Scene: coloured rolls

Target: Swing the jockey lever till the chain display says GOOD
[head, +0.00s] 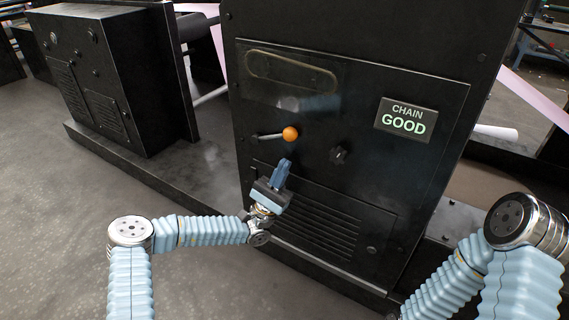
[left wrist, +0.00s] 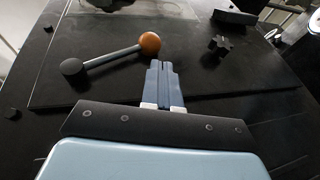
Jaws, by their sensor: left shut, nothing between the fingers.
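The jockey lever is a grey rod with an orange ball knob (head: 290,133) on the front of the black cabinet. In the head view the rod runs from a dark pivot at left to the knob at right, nearly level. In the left wrist view the rod (left wrist: 112,56) slants up to the knob. The chain display (head: 406,120), right of the lever, reads "CHAIN GOOD" in pale green letters. My left gripper (head: 285,164) is shut and empty, just below the knob in the head view, and seems apart from it. My right gripper is out of view.
A black star-shaped knob (head: 339,155) sits right of the lever, and it also shows in the left wrist view (left wrist: 218,45). A slotted window (head: 290,72) is above the lever, and a vent grille (head: 310,222) is below. Another black cabinet (head: 100,80) stands at left.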

